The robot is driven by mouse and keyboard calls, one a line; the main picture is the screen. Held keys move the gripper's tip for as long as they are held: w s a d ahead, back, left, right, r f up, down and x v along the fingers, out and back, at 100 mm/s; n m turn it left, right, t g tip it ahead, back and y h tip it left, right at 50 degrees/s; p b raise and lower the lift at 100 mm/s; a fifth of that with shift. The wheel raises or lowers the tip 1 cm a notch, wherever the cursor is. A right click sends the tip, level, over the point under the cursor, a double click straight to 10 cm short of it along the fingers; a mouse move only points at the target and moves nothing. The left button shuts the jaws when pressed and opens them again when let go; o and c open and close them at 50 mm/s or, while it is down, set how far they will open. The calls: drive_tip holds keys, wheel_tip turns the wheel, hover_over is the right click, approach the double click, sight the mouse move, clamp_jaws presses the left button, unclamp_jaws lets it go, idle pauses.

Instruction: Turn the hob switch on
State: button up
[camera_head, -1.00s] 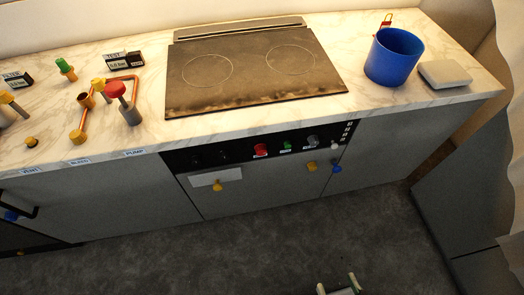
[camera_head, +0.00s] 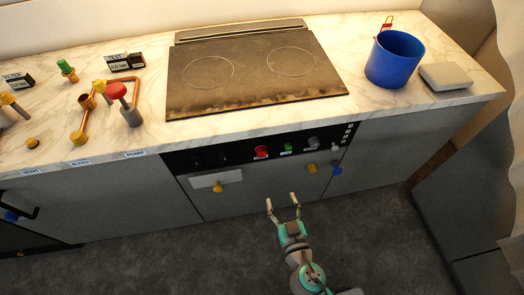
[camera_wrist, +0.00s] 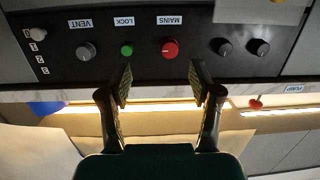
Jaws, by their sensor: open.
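The hob (camera_head: 255,90) lies in the marble worktop, with a black control panel (camera_head: 228,156) below its front edge. The panel carries a red knob (camera_head: 261,151) labelled MAINS, a green button (camera_head: 287,147) labelled LOCK and a grey knob (camera_head: 313,143) labelled VENT. The wrist view shows them upside down: red knob (camera_wrist: 169,48), green button (camera_wrist: 127,50), grey knob (camera_wrist: 86,51), plus two dark knobs (camera_wrist: 242,47). A white knob (camera_wrist: 38,31) sits at the panel's end. No label reads "hob". My gripper (camera_head: 281,198) is open and empty, in front of and below the panel, touching nothing.
A blue pot (camera_head: 393,58) and a grey box (camera_head: 445,75) stand right of the hob. Copper pipework with a red-topped valve (camera_head: 116,91) stands left of it. Yellow knobs (camera_head: 218,187) and a blue knob (camera_head: 337,170) stick out below the panel. The floor before the cabinets is clear.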

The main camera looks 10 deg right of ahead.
drive_tip(key=t, duration=0.2)
approach(262, 154)
drive_tip(key=shift+m+h, duration=0.3)
drive_tip(key=shift+m, duration=0.1)
drive_tip(key=w, duration=1.1)
drive_tip(key=shift+d, duration=0.1)
drive_tip(key=c, duration=1.2)
